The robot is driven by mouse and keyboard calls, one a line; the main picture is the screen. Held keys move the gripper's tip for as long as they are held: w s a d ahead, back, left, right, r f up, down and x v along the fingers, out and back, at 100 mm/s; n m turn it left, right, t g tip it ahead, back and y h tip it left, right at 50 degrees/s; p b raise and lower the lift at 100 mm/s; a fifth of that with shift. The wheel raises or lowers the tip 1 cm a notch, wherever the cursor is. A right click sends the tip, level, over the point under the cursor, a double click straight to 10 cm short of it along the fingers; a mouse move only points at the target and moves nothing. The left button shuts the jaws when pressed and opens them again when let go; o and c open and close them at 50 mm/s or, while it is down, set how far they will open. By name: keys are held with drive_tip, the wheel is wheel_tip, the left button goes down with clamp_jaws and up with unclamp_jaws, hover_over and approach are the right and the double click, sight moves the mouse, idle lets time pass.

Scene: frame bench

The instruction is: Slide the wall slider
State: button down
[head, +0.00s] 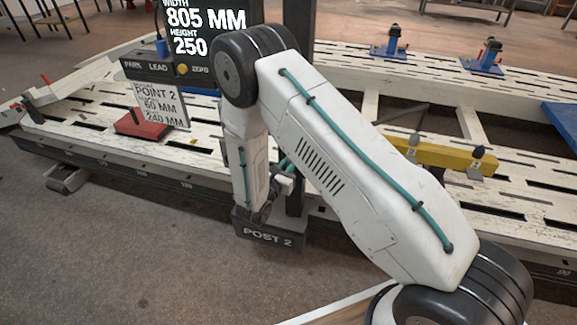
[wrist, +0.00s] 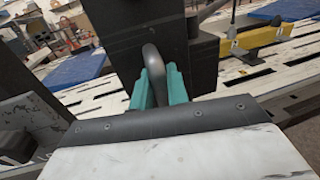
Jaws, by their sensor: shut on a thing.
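In the wrist view, a dark block with a curved grey handle (wrist: 152,58) fills the top middle; I take this block (wrist: 120,30) to be the wall slider. My gripper (wrist: 157,88) has its two teal fingers on either side of the handle, shut on it. In the head view, a dark upright post (head: 299,30) rises behind my arm from a base marked POST 2 (head: 270,236). My white arm hides most of the slider and the handle there. The gripper fingers are mostly hidden in that view.
A display (head: 205,25) reads width 805 mm and height 250. A slotted white bench frame (head: 80,125) runs behind. A yellow bar (head: 440,155) lies to the right. The floor in front left is clear.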

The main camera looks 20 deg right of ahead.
wheel_tip(320, 180, up, 10)
drive_tip(key=shift+f, duration=0.1)
drive_tip(key=c, duration=1.4)
unclamp_jaws()
drive_tip(key=shift+c, duration=0.2)
drive_tip(key=v, duration=0.8)
